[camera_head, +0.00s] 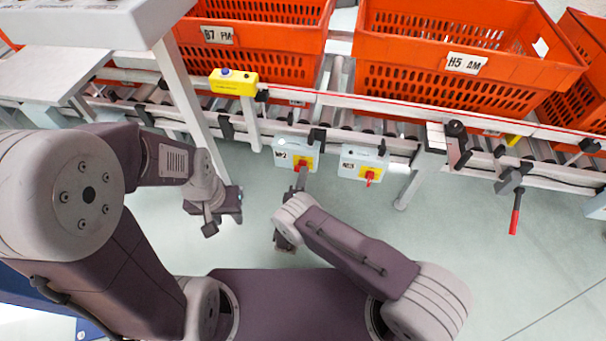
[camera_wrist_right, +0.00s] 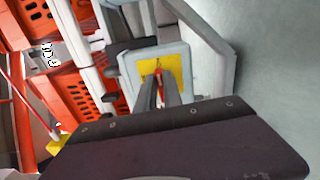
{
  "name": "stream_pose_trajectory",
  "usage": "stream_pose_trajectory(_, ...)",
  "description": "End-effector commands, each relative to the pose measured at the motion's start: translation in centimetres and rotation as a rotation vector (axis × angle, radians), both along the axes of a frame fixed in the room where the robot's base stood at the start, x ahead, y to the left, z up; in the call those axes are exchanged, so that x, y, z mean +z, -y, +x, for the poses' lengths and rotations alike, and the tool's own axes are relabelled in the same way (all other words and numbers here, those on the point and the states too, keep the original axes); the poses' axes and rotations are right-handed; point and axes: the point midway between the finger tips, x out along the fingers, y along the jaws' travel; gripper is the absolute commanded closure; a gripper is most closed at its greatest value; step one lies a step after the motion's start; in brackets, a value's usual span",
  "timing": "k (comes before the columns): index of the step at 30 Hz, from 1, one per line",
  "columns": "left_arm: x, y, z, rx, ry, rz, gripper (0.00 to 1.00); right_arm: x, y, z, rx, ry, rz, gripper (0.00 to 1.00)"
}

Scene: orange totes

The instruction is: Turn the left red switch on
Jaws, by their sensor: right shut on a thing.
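The left red switch (camera_head: 301,162) sits on a yellow plate on a light grey box (camera_head: 284,151) below the conveyor rail. The right wrist view also shows the yellow plate (camera_wrist_right: 176,72), with a little of the red switch (camera_wrist_right: 158,66) between my fingertips. My right gripper (camera_head: 300,176) reaches up to this switch from below and is shut on it; its two fingers (camera_wrist_right: 159,90) partly hide the knob. A second red switch (camera_head: 369,177) is on the box to the right. My left gripper (camera_head: 220,218) hangs apart from the boxes, its jaw opening unclear.
Orange totes (camera_head: 450,75) stand on the roller conveyor behind the switches. A yellow button box (camera_head: 233,82) is on the rail at the left. A red-handled lever (camera_head: 515,212) hangs at the right. The floor (camera_head: 450,230) in front is clear.

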Motion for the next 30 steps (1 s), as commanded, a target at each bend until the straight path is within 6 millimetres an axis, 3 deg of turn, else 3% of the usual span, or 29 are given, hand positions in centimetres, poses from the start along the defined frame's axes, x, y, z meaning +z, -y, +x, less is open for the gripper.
stream_pose_trajectory(21,0.21,0.0,0.0,0.0,0.0,0.0,0.64,-0.25,-0.02,-0.09,0.002,0.011,0.064,1.0)
stream_pose_trajectory(22,0.21,0.0,0.0,0.0,0.0,0.0,0.64,-0.24,-0.02,-0.09,0.002,0.011,0.064,0.84)
stream_pose_trajectory(24,0.21,0.0,0.0,0.0,0.0,0.0,0.64,-0.23,-0.02,-0.08,0.002,0.011,0.064,0.67)
stream_pose_trajectory(30,0.21,0.0,0.0,0.0,0.0,0.0,0.64,-0.16,-0.01,-0.04,0.001,0.013,0.064,0.67)
